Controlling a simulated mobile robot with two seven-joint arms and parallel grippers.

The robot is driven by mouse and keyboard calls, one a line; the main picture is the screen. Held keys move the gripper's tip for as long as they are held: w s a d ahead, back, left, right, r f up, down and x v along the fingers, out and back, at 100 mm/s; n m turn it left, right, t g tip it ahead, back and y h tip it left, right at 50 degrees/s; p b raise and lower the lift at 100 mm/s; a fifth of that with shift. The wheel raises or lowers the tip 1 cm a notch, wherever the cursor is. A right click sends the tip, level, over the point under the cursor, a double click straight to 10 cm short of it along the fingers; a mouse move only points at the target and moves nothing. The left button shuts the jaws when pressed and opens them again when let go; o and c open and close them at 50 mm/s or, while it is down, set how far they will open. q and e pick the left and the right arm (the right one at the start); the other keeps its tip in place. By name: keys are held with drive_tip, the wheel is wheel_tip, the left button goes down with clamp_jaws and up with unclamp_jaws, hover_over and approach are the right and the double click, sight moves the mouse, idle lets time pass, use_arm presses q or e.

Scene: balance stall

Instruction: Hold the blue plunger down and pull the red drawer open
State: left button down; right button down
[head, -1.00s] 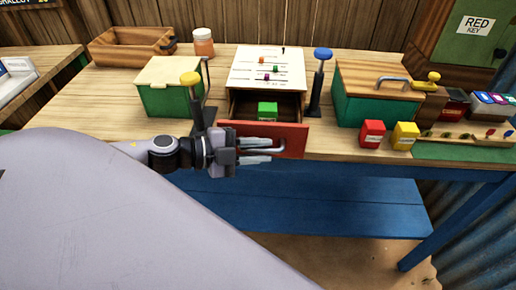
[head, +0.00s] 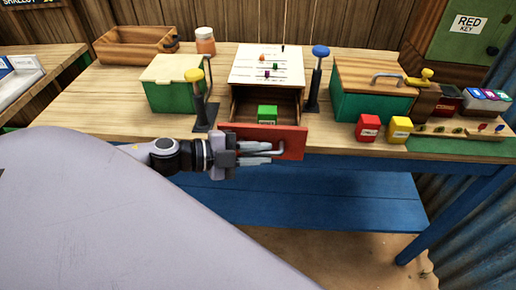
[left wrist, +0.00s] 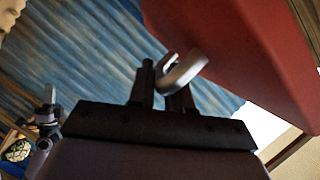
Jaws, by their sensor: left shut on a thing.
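The red drawer (head: 293,146) stands open toward me below the white-topped cabinet (head: 250,65). A green block (head: 267,114) lies inside it. My left gripper (head: 268,154) is shut on the drawer's metal handle; the handle also shows between the fingers in the left wrist view (left wrist: 186,70). The blue plunger (head: 320,52) stands upright right of the cabinet, its knob high on a dark post, with no gripper on it. What seems to be my right gripper (left wrist: 48,97) is small at the left of the left wrist view; its jaws are unclear.
A yellow-knobbed plunger (head: 194,76) stands left of the drawer, close behind my left gripper. A green box (head: 170,98) is left of it. Right are a wooden-lidded green box (head: 345,108), a red block (head: 367,128) and a yellow block (head: 399,130).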

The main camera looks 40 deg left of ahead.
use_arm(q)
drive_tip(key=shift+s+d, duration=0.25)
drive_tip(key=shift+s, duration=0.15)
drive_tip(key=c, duration=1.4)
unclamp_jaws()
drive_tip(key=shift+s+a, duration=0.1)
drive_tip(key=shift+a, duration=0.05)
drive_tip(key=p+v, duration=0.1)
drive_tip(key=v, duration=0.5)
drive_tip(key=shift+s+a, duration=0.25)
drive_tip(key=shift+s+a, duration=0.1)
